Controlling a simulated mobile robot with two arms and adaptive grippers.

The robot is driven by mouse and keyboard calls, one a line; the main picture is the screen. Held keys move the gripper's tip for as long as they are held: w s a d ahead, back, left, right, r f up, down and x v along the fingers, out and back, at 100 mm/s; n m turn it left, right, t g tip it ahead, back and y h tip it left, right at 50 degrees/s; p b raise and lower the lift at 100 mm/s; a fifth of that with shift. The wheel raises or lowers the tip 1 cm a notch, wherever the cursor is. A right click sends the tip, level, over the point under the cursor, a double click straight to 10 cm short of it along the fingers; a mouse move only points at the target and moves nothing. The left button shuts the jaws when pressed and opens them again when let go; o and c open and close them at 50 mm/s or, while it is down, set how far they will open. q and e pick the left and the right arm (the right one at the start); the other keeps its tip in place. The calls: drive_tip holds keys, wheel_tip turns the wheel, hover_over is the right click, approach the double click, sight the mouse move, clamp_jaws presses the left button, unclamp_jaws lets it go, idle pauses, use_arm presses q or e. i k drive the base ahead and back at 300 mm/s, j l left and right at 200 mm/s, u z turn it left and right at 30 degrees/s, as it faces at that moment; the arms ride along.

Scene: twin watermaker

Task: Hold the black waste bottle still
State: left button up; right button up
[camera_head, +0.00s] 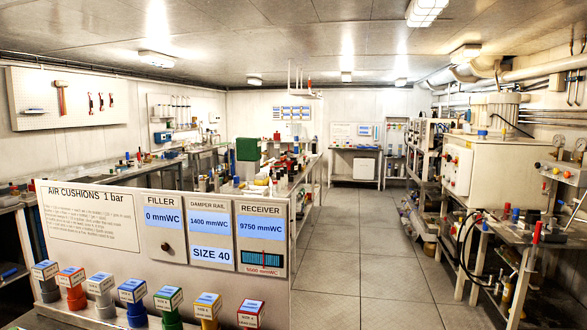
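I cannot pick out the black waste bottle in the head view. The small dark items on the distant benches are too small to tell apart. Neither of my grippers is in view, so I see no hand touching or holding a bottle.
A white panel (152,274) with FILLER, DAMPER RAIL and RECEIVER displays stands in front. Several coloured posts with labelled tops, including a blue one (134,299) and a green one (169,307), line its base. A tiled aisle (352,262) is clear; a cluttered workbench (530,232) stands right.

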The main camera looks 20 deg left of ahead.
sight(294, 166)
drive_tip(key=i+l+z, duration=0.1)
drive_tip(key=i+l, duration=0.15)
drive_tip(key=i, duration=0.15)
drive_tip(key=i+l+z, duration=0.1)
drive_tip(key=i+l, duration=0.15)
drive_tip(key=i, duration=0.15)
drive_tip(key=i+l+z, duration=0.1)
drive_tip(key=i+l, duration=0.15)
drive_tip(key=i, duration=0.15)
drive_tip(key=i+l+z, duration=0.1)
drive_tip(key=i, duration=0.3)
drive_tip(key=i+u, duration=0.25)
drive_tip(key=i, duration=0.55)
drive_tip(key=i+u, duration=0.25)
drive_tip(key=i, duration=2.1)
drive_tip(key=i+u, duration=0.2)
drive_tip(key=i, duration=0.6)
drive_tip(key=i+l+u, duration=0.25)
drive_tip(key=i, duration=0.5)
drive_tip(key=i+u, duration=0.3)
drive_tip(key=i, duration=0.55)
drive_tip(key=i+l+u, duration=0.1)
drive_tip(key=i+u, duration=0.25)
drive_tip(key=i, duration=0.55)
